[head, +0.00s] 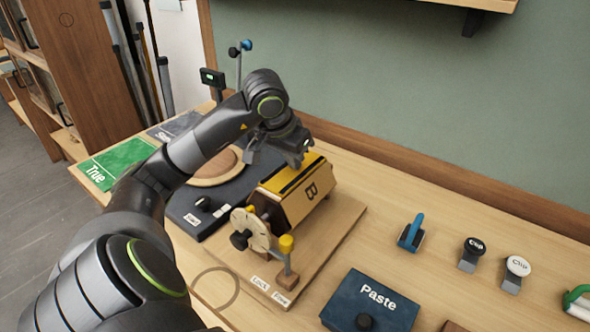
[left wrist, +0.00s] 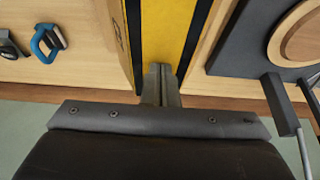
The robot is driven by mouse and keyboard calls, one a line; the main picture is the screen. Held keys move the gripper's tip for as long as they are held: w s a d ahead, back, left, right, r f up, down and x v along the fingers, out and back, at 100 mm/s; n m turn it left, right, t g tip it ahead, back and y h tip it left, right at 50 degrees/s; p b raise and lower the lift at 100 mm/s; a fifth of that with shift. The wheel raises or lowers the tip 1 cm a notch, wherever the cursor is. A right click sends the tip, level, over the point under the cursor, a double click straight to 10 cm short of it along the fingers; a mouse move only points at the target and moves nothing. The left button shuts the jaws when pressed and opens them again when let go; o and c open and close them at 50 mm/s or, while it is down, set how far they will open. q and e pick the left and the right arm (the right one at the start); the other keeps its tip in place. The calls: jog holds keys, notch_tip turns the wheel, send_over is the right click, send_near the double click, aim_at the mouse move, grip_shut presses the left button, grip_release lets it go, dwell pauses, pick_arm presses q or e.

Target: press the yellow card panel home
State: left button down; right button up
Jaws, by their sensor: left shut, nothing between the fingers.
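The yellow card panel (head: 292,176) is a bright yellow strip between black edges on top of a wooden block marked B (head: 312,190). My left gripper (head: 304,161) is at the far end of this strip, pointing down, shut and empty. In the left wrist view, the shut fingertips (left wrist: 161,70) overlap the near end of the yellow panel (left wrist: 165,28). I cannot tell whether they touch it. The panel's end under the fingers is hidden. My right gripper is out of view.
The block sits in a stand with a round wooden end disc (head: 248,228) and a yellow-topped post (head: 287,246), on a wooden board (head: 318,252). A dark plate with a round disc (head: 212,170) is to the left.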

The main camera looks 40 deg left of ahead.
pick_arm(q)
jog(key=shift+s+d+f+b, duration=0.15)
jog(key=shift+f+b, duration=0.15)
jog(key=shift+b, duration=0.15)
dwell(0.7)
dwell(0.5)
jog(key=shift+r+p, duration=0.35)
jog(key=shift+r, duration=0.6)
jog(key=shift+r+p, duration=1.05)
jog(key=shift+r, duration=1.7)
